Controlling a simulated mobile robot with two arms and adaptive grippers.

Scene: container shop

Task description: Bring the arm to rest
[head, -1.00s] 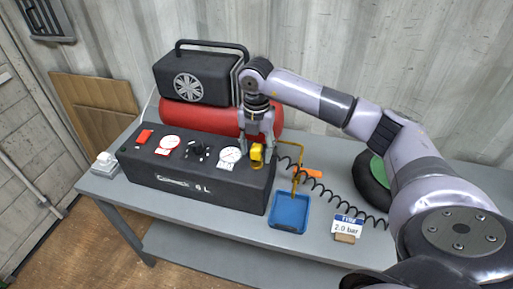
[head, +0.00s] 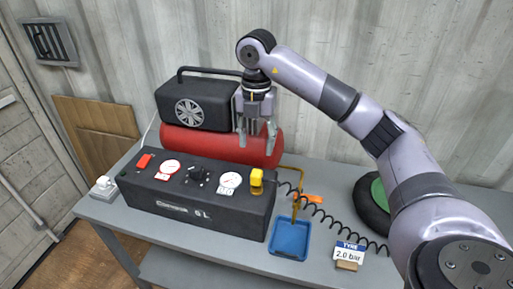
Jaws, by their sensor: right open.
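My right gripper (head: 257,140) is open and empty, fingers pointing down, in front of the red compressor tank (head: 190,143) and above the back edge of the black control box (head: 210,205). A yellow part (head: 256,178) stands at the right end of the box top, below the gripper and apart from it. My right arm (head: 330,98) reaches in from the right and bends down at the wrist. My left gripper is not in view.
The grey bench (head: 185,234) carries the box, a blue tray (head: 290,239) on a yellow frame, a coiled black hose (head: 335,222), a "TYRE 2.0 bar" sign (head: 349,250) and a wheel (head: 372,208). The corrugated wall (head: 420,80) stands close behind.

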